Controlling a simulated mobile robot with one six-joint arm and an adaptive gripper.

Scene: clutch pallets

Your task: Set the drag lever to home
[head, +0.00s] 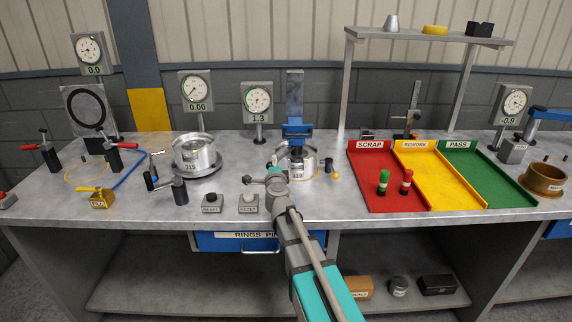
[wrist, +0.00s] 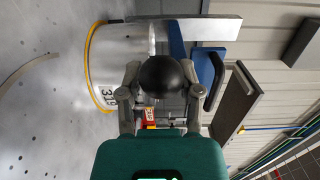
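In the wrist view a black ball knob (wrist: 163,77) sits between my two fingertips (wrist: 162,72). The fingers flank it closely and appear to touch both sides; the knob hides whatever it is mounted on. In the head view my gripper (head: 278,184) is at the front left of the metal drum (head: 304,171) under the blue press fixture (head: 296,130). My arm and gripper cover part of this station, so I cannot make out the drag lever's full shape or its home mark.
A gauge (head: 257,99) reading 1.3 stands behind. Two push-button boxes (head: 212,203) (head: 248,203) sit left of my gripper. The red scrap tray (head: 372,193) is farther right. Another drum (head: 194,155) stands left.

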